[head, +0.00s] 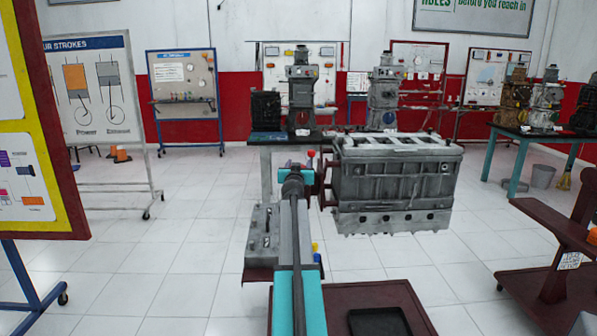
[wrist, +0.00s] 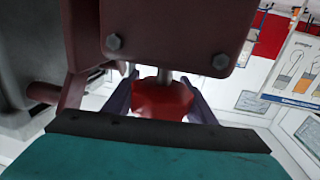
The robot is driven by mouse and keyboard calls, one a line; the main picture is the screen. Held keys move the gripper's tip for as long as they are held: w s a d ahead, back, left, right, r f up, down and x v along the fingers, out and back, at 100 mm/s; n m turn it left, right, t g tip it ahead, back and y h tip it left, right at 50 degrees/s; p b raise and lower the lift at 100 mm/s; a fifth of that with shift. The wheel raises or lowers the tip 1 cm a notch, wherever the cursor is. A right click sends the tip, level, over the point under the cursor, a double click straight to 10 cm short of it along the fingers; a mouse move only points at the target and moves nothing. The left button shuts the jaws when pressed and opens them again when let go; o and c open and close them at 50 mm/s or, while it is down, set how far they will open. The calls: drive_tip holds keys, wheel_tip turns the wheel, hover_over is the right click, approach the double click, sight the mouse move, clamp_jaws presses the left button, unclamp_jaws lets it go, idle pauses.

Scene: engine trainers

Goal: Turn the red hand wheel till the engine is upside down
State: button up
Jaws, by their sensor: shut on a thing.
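The engine (head: 395,185) is a grey block on a dark red stand. Its face with pale cross strips is on top, and a jagged lower rim with several holes is underneath. It looks about level. My gripper (wrist: 163,103) is at the engine's left side, its two dark fingers closed around the red hand wheel (wrist: 160,92). Only part of the wheel shows, on a short metal shaft below a dark red bracket (wrist: 170,30). In the head view my arm hides most of the wheel; a small red part (head: 311,154) shows beside it.
A grey box-shaped part (head: 264,238) is left of my arm. A dark red base with a black tray (head: 379,322) lies low in front. A dark red stand (head: 560,240) is at right, a yellow-framed board (head: 50,200) at left. Tiled floor between is clear.

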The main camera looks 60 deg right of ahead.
drive_tip(key=shift+s+f+m+g+h+b, duration=0.25)
drive_tip(key=shift+m+g+b, duration=0.2)
drive_tip(key=shift+b, duration=2.8)
drive_tip(key=o, duration=1)
drive_tip(key=shift+w+r, duration=0.1)
drive_tip(key=shift+o, duration=0.2)
drive_tip(key=shift+a, duration=0.1)
drive_tip(key=v, duration=1.3)
drive_tip(key=shift+a+b, duration=0.3)
drive_tip(key=shift+b, duration=0.1)
